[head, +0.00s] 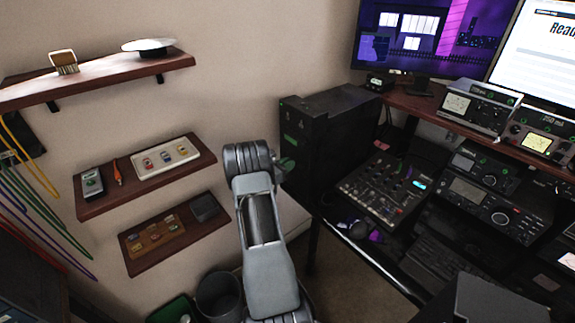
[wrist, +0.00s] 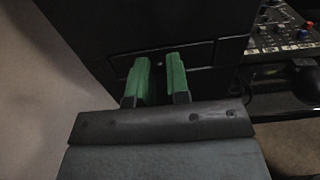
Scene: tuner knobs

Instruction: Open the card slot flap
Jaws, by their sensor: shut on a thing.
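The card slot flap (wrist: 200,56) is a dark rectangular panel on the front of a black cabinet (head: 325,150). It shows in the wrist view just beyond my fingers and looks about flush with the cabinet face. My gripper (wrist: 160,82) has two green fingers standing at the flap, one on each side of a narrow dark gap. They are shut on a part of the flap that is hard to make out between them. In the head view my gripper (head: 286,164) is at the cabinet's left side, and my arm partly hides the flap area.
A desk with a mixer (head: 385,187) and radio units (head: 485,200) stands right of the cabinet. Wall shelves (head: 150,175) with small items are on the left. A dark bin (head: 218,295) stands on the floor below my arm.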

